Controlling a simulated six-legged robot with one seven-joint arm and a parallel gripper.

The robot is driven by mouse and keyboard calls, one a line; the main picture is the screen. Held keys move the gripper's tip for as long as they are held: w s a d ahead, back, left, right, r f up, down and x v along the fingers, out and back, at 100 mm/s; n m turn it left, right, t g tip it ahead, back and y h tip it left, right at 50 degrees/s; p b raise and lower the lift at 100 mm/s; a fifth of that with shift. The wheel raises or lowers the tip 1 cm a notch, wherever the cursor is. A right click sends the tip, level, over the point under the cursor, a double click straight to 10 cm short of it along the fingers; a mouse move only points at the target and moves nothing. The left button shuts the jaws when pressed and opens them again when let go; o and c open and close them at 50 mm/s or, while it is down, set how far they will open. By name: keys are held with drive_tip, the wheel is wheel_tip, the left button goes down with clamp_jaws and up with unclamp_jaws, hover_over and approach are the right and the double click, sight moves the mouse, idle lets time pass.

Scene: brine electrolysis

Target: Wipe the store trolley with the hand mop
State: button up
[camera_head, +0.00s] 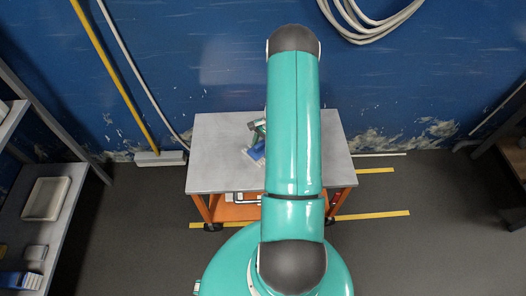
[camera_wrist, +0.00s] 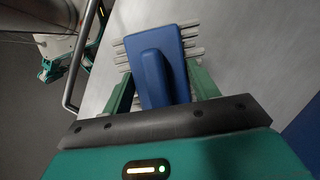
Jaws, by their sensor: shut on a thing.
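The store trolley (camera_head: 222,163) has a grey top on an orange frame and stands against the blue wall; my arm covers its middle. My gripper (camera_wrist: 160,82) is shut on the hand mop (camera_wrist: 155,60), with a green finger on each side of its blue handle. The mop has a blue back and pale grey strands sticking out at both sides. It is over the grey trolley top (camera_wrist: 220,20), which fills much of the wrist view; I cannot tell whether the strands touch it. In the head view the blue mop (camera_head: 257,151) shows just left of my arm.
A bent metal rail (camera_wrist: 81,65) runs along the trolley's edge. A shelf (camera_head: 62,228) with a tray (camera_head: 45,204) stands at left.

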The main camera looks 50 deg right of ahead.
drive_tip(key=shift+r, duration=0.9)
